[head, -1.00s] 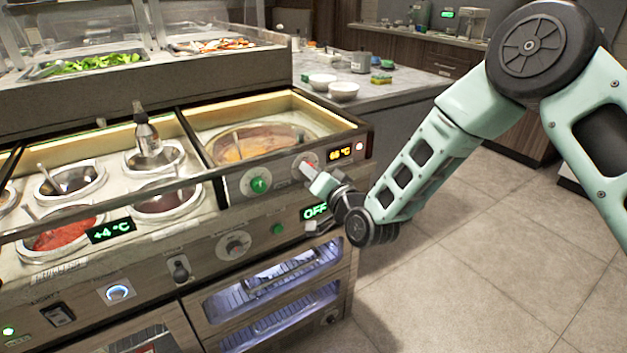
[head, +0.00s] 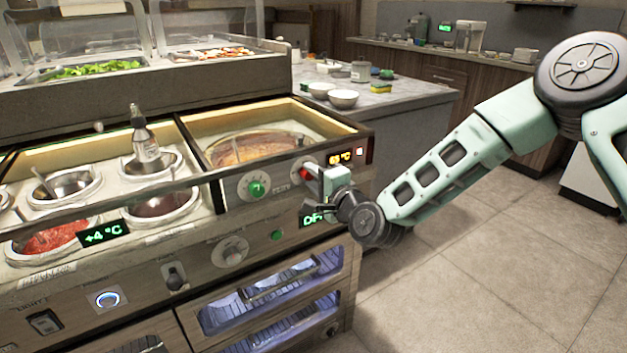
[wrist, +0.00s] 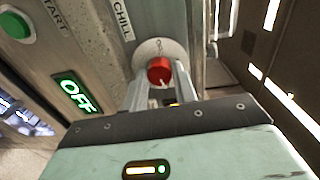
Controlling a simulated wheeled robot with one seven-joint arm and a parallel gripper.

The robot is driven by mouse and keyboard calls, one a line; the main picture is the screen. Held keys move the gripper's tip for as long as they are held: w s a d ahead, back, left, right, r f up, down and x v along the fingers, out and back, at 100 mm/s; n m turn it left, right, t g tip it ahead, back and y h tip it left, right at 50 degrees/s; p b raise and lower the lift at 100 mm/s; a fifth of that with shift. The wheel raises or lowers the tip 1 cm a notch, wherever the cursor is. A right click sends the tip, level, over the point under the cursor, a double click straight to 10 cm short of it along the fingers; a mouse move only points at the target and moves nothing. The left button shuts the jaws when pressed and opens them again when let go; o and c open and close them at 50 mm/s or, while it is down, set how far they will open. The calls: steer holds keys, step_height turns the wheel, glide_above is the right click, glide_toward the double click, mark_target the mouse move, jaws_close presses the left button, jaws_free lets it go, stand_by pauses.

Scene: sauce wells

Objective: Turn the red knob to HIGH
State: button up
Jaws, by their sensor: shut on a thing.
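The red knob (wrist: 159,71) sits on a pale round dial plate (wrist: 150,52) on the front panel, seen in the wrist view. In the head view the knob (head: 305,173) is mostly hidden by my gripper (head: 311,172). My gripper's two fingers (wrist: 160,92) reach to either side of the red knob and are shut on it. The marks on the dial are too small to read, so I cannot tell its setting. A display right of the knob (head: 341,158) glows amber and looks like 63 °C, with a red light (head: 359,154) beside it.
A green knob (head: 257,188) is left of the red one. An OFF display (wrist: 76,94) and a green START button (wrist: 14,24) are close by. A glass-fronted drawer (head: 270,290) is below. The floor (head: 480,270) at right is clear.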

steer(key=shift+m, duration=0.3)
steer(key=o, duration=1)
steer(key=v, duration=1.7)
steer(key=shift+s+d+r, duration=0.1)
steer(key=shift+s+d, duration=0.05)
steer(key=shift+s, duration=0.05)
